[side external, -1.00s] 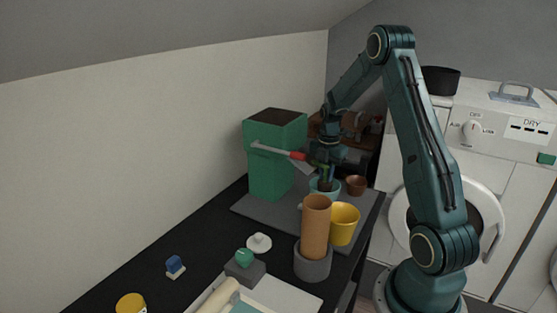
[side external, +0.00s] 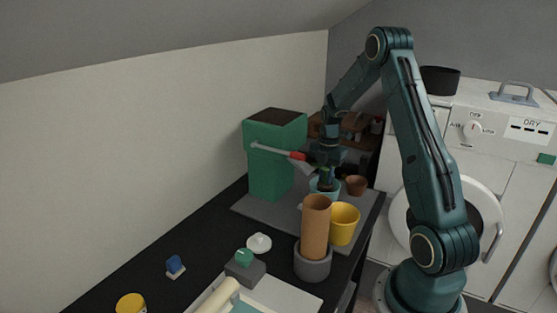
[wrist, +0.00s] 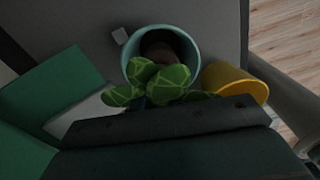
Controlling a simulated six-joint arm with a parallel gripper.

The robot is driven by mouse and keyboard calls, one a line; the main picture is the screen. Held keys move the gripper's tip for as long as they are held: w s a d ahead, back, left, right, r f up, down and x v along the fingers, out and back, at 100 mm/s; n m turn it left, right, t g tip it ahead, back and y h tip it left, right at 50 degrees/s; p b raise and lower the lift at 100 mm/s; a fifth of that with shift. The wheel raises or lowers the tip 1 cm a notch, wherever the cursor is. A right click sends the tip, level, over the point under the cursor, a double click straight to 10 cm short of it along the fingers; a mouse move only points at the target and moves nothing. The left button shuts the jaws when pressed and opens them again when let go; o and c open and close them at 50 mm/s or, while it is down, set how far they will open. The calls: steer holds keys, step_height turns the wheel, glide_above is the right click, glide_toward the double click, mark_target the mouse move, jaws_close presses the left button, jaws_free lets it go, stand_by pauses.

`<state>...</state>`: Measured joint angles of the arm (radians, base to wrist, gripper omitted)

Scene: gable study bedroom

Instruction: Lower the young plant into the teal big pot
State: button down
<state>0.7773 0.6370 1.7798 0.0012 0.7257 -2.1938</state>
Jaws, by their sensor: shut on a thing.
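The young plant (wrist: 160,82) has broad green leaves with pale veins and shows just past my gripper's edge in the wrist view. The teal big pot (wrist: 129,67) is round and open, with dark brown inside; the leaves cover part of its near rim. In the side view the teal pot (side external: 314,187) stands on the grey mat, partly hidden behind the terracotta cylinder. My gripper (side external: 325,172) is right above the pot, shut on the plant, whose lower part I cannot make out.
A yellow pot (side external: 344,225) and a tall terracotta cylinder (side external: 316,220) stand close in front. A small brown pot (side external: 356,185) is to the right. The grey mat (side external: 255,207) has bare room at front left.

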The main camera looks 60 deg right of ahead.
mark_target(325, 185)
steer(key=shift+f, duration=2.15)
stand_by(1.9)
steer(key=c, duration=1.3)
jaws_free()
steer(key=shift+r, duration=0.1)
step_height(325, 185, up, 14)
steer(key=shift+f, duration=0.15)
